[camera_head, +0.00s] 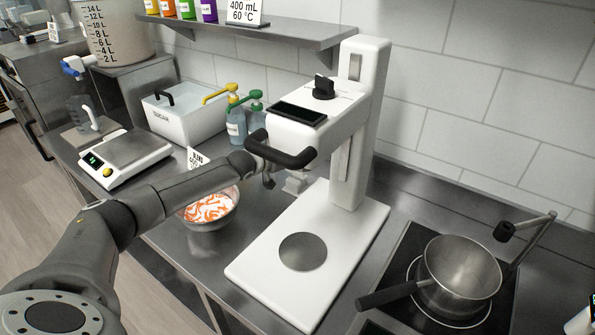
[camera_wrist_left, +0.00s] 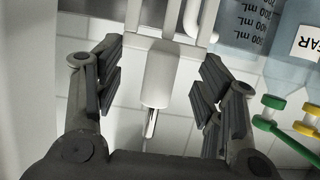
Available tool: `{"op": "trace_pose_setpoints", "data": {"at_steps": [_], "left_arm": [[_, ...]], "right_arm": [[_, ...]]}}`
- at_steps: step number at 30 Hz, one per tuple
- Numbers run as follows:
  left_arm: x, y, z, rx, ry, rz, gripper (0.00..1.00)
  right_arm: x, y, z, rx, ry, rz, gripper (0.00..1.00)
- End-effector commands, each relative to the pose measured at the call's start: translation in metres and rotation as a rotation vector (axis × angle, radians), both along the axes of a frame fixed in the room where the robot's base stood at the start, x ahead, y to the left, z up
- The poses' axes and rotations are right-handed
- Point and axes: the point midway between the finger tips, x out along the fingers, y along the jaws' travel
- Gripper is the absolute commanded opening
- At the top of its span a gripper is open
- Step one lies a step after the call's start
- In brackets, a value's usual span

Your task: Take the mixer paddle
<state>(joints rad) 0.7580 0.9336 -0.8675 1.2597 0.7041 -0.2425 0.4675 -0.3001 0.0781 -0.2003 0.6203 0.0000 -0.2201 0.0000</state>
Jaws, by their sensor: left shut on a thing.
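The white mixer paddle (camera_wrist_left: 160,72) is in the middle of the left wrist view, with a short metal shaft at one end. Part of it shows below the mixer head in the head view (camera_head: 296,183). In the head view, my left gripper (camera_head: 268,176) is mostly hidden by the mixer's black handle (camera_head: 281,150). The white mixer stand (camera_head: 345,225) is upright on the counter. My right gripper is in neither view.
A bowl of white and orange contents (camera_head: 212,222) stands below my left arm. A scale (camera_head: 128,158), a white bin (camera_head: 185,118) and pump bottles (camera_head: 236,128) are to the left. A pot (camera_head: 460,275) sits on the hob at right. The shelf (camera_head: 270,35) overhangs behind.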

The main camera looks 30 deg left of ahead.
Motion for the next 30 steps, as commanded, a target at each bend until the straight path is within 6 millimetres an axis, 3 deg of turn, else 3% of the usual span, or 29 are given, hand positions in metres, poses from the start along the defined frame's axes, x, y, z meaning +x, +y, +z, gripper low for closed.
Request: {"op": "trace_pose_setpoints", "data": {"at_steps": [4,30], "left_arm": [[-0.017,0.002,0.003,0.002,0.001,0.0,0.25],[-0.103,0.008,0.003,0.001,0.001,0.0,0.25]], "right_arm": [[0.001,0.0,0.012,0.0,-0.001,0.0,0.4],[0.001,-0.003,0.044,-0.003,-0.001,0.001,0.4]]}}
